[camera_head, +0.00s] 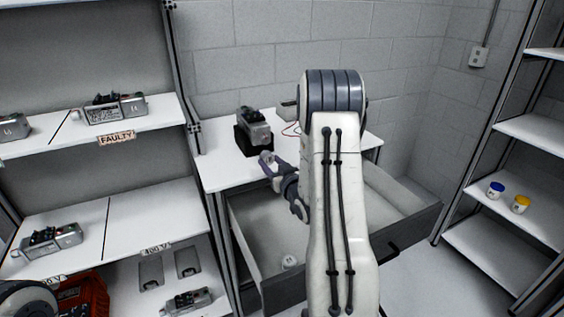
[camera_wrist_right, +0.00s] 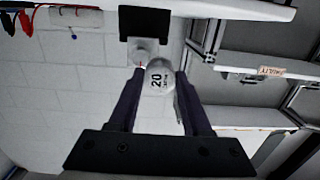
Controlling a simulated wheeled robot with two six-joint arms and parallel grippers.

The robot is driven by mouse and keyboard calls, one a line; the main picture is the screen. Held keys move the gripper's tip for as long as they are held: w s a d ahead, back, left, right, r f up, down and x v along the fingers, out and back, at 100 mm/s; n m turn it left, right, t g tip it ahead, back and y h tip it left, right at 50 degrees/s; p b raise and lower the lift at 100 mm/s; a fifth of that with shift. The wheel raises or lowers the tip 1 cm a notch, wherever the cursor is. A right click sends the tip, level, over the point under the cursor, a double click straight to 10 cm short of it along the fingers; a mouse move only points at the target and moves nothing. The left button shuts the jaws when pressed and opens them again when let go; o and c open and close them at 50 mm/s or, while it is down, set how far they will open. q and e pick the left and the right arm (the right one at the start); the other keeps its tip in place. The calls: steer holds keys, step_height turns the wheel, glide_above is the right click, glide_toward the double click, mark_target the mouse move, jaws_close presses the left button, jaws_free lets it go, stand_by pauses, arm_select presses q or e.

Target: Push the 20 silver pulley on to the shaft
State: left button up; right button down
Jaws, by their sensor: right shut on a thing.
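The silver pulley (camera_wrist_right: 160,77), marked 20, sits between the fingertips of my right gripper (camera_wrist_right: 156,84) in the right wrist view. That gripper is shut on it. In the head view the right gripper (camera_head: 270,165) is at the table's front edge, and the pulley (camera_head: 266,158) shows small at its tips. A grey servo motor (camera_head: 255,128) stands in a black holder (camera_head: 244,143) on the table, just beyond the pulley. In the wrist view the motor's end (camera_wrist_right: 144,49) is close to the pulley; the shaft is not clear, nor whether they touch. My left gripper is out of view.
The white table (camera_head: 222,172) has an open drawer (camera_head: 268,222) below, with a small white item (camera_head: 289,262) inside. Shelves with several motors stand left, one labelled FAULTY (camera_head: 117,138). A right shelf holds blue (camera_head: 495,190) and yellow (camera_head: 520,204) topped pots.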

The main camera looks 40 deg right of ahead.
steer(key=shift+w+d+r, duration=0.2)
steer(key=shift+w+d, duration=1)
steer(key=shift+w, duration=0.2)
steer(key=shift+w+d+r, duration=0.2)
steer(key=shift+w+d, duration=1)
steer(key=shift+w, duration=0.2)
steer(key=shift+f, duration=0.1)
steer(key=shift+s, duration=0.1)
steer(key=shift+w+d+b, duration=0.1)
steer(key=shift+w+b, duration=0.25)
steer(key=shift+w, duration=0.1)
